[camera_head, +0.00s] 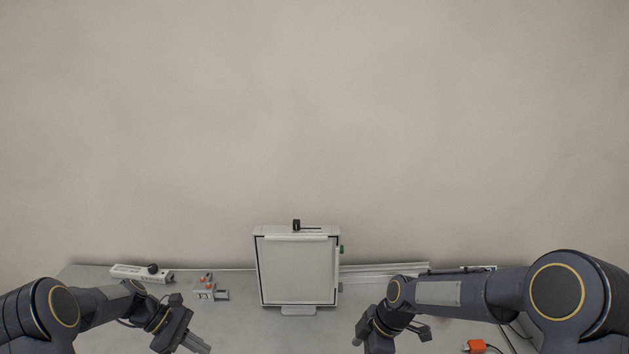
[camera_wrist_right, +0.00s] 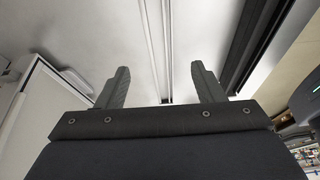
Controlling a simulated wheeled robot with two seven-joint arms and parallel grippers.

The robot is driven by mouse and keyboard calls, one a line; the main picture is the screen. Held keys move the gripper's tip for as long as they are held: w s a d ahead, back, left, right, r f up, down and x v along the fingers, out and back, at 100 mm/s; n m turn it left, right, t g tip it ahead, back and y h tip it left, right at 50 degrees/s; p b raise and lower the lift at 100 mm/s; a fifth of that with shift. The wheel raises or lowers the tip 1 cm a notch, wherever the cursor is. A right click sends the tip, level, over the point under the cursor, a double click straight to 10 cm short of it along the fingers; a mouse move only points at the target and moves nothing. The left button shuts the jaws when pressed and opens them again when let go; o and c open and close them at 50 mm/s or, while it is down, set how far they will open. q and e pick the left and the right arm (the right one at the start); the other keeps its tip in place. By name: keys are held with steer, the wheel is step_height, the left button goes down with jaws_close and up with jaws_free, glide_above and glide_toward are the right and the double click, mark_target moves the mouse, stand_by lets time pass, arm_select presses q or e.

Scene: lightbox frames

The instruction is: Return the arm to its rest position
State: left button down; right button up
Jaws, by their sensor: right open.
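My right gripper (camera_wrist_right: 158,82) is open in the right wrist view, its two dark fingers apart with nothing between them. In the head view my right arm (camera_head: 440,292) comes in from the right and bends down right of the lightbox, its wrist at the bottom edge and its fingertips out of frame. My left gripper (camera_head: 194,343) is low at the left, apart from the lightbox; I cannot tell whether its fingers are parted. The lightbox (camera_head: 297,270), a pale panel in a grey frame, stands at the back middle of the table.
A white power strip (camera_head: 140,273) and a small grey block with orange parts (camera_head: 207,288) lie left of the lightbox. Pale rails (camera_head: 385,271) run along the table's back edge. An orange connector (camera_head: 476,345) with cables lies at the lower right. The table (camera_head: 300,335) is clear in front.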

arm_select(q)
steer(key=s+d+r+m+t+y+b, duration=0.25)
steer(key=s+r+m, duration=0.45)
steer(key=s+r, duration=0.7)
arm_select(e)
steer(key=s+d+r+m+t, duration=0.3)
steer(key=s+d+r+m, duration=0.55)
steer(key=s+r, duration=0.3)
arm_select(q)
steer(key=s+d+m+t+y+b, duration=0.1)
steer(key=s+d+m+t, duration=0.1)
steer(key=s+m, duration=0.2)
steer(key=s+d+m+t+y+b, duration=0.1)
steer(key=s+m, duration=0.3)
steer(key=s, duration=0.6)
steer(key=shift+s+d+r+m+t+y, duration=0.2)
steer(key=shift+s+d+m+t+y, duration=0.15)
steer(key=shift+d, duration=0.45)
arm_select(e)
steer(key=s+d+m+t, duration=0.1)
steer(key=s+m+t, duration=0.1)
steer(key=s+m, duration=0.8)
steer(key=s, duration=0.4)
steer(key=shift+s+d+h, duration=0.2)
steer(key=shift+d+h, duration=0.15)
steer(key=shift+h, duration=0.05)
